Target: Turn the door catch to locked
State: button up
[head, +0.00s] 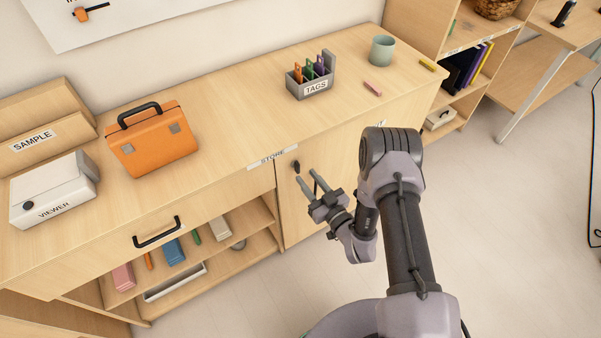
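The door catch (297,166) is a small dark knob on the pale wooden cupboard door (345,165), just below the edge of the cabinet top. It looks roughly upright, but its exact turn is too small to tell. My gripper (308,180) is in front of the door, its two grey fingers apart and pointing up toward the catch. The fingertips are close to the catch, just below and right of it. I cannot tell whether they touch it. Nothing shows between the fingers.
On the cabinet top stand an orange case (152,145), a white viewer box (55,192), a tags holder (311,80) and a cup (382,50). A drawer handle (157,233) sticks out at left, above open shelves. Floor (510,220) at right is clear.

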aim_at(299, 168)
jog(key=b+x, duration=0.1)
jog(key=x, duration=0.4)
jog(key=shift+s, duration=0.1)
grip_shut()
